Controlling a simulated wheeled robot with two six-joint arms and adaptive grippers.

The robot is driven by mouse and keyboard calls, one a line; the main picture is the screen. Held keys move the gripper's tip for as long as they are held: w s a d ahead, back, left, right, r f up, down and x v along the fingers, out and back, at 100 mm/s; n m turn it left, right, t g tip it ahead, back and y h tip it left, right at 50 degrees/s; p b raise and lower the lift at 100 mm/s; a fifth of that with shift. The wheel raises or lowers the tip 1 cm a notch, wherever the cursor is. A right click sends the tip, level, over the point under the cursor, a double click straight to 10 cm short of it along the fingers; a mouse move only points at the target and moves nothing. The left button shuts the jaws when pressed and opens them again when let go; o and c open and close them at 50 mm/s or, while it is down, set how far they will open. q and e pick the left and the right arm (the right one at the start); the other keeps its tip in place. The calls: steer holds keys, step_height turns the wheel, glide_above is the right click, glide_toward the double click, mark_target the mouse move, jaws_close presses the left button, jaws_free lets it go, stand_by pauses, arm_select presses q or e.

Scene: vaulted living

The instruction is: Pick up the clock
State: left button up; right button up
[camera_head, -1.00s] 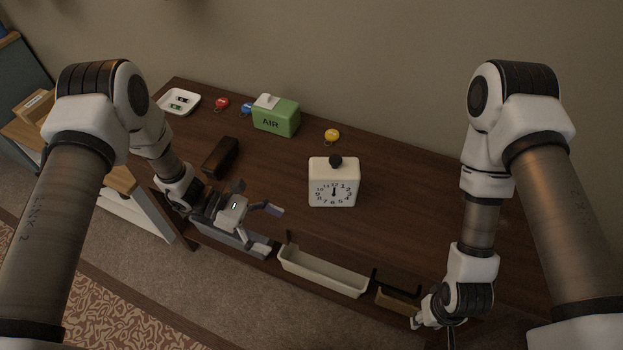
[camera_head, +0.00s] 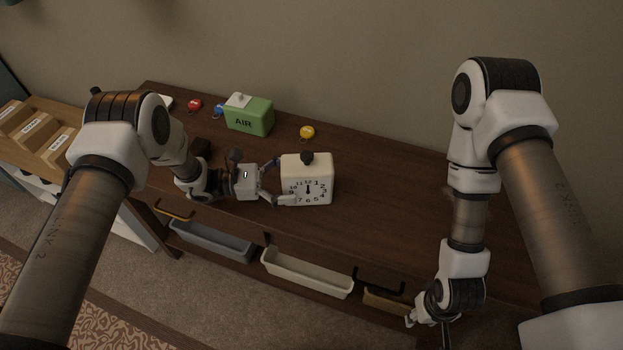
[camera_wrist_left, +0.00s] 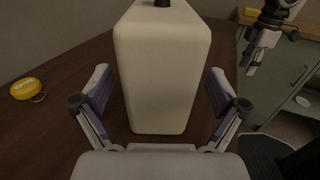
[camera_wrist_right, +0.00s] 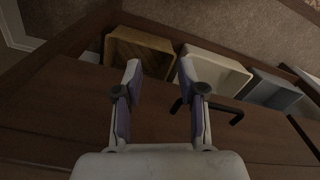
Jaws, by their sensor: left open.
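The clock (camera_head: 308,180) is a cream box with a black knob on top and a numbered dial on its front. It stands upright on the dark wooden table. My left gripper (camera_head: 277,186) is at the clock's left side, with one finger in front of the dial's lower left. In the left wrist view the clock (camera_wrist_left: 162,70) stands between the two spread fingers of my left gripper (camera_wrist_left: 160,100), with gaps on both sides. My right gripper (camera_head: 412,320) hangs at the front right of the table; in the right wrist view it (camera_wrist_right: 158,85) is open and empty.
A green AIR box (camera_head: 249,116), a yellow tin (camera_head: 307,132) and a red tin (camera_head: 195,104) stand behind. A dark block (camera_head: 201,147) is near my left wrist. Bins, one cream (camera_head: 305,272), one grey (camera_head: 210,242), sit below the front edge. The table right of the clock is clear.

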mark_target(305, 179)
arm_select(q)
steer(key=d, duration=0.3)
steer(key=shift+d, duration=0.25)
steer(key=shift+w+d, duration=0.1)
steer(key=shift+d, duration=0.05)
steer(key=shift+a, duration=0.3)
steer(key=shift+c, duration=0.4)
steer(key=c, duration=1.1)
steer(key=shift+d, duration=0.15)
steer(key=shift+c, duration=0.5)
arm_select(e)
steer(key=shift+d+r, duration=0.15)
steer(key=shift+d, duration=0.55)
